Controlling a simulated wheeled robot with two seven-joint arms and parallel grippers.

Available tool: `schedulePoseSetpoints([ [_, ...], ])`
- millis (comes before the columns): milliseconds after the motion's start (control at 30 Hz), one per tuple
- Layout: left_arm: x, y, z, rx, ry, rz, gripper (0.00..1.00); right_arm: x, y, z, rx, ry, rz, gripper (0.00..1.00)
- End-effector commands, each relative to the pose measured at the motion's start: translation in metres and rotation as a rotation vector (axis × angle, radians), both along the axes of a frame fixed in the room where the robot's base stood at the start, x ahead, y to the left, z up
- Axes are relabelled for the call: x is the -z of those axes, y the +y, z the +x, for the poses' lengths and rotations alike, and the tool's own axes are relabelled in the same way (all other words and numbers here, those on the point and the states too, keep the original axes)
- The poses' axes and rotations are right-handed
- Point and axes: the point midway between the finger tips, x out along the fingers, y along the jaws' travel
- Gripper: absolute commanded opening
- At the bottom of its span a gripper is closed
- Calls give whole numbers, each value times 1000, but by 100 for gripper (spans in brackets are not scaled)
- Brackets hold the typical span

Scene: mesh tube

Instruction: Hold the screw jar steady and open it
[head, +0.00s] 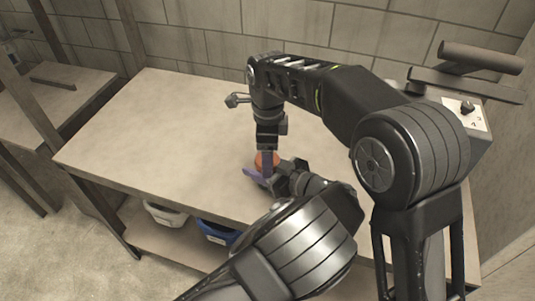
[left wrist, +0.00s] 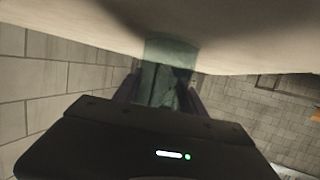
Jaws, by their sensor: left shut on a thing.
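The screw jar's orange lid (head: 260,157) shows near the table's front edge in the head view; its body is hidden there. In the left wrist view, the jar's greenish see-through body (left wrist: 168,62) stands between my left fingers against the pale tabletop. My left gripper (head: 258,178) comes in low from the front, level, and is shut on the jar. My right gripper (head: 267,163) points straight down from above, with one finger in front of the lid. Its other finger is hidden, so I cannot tell whether it grips the lid.
The table (head: 150,130) is bare to the left and behind. A white bin (head: 165,214) and a blue bin (head: 217,233) sit on the shelf below. A plate with a dark knob (head: 468,108) is at the right. A block wall stands behind.

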Motion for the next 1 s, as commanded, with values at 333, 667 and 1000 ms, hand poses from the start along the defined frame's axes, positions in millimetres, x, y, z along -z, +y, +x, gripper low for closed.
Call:
schedulePoseSetpoints([
  [333, 0, 0, 1, 1, 0, 0, 0, -12, 1, -2, -1, 6, 0, 77],
  [667, 0, 0, 1, 1, 0, 0, 0, -44, 0, -2, -1, 5, -1, 77],
  [1000, 0, 0, 1, 1, 0, 0, 0, -49, 1, -1, 38, 4, -1, 74],
])
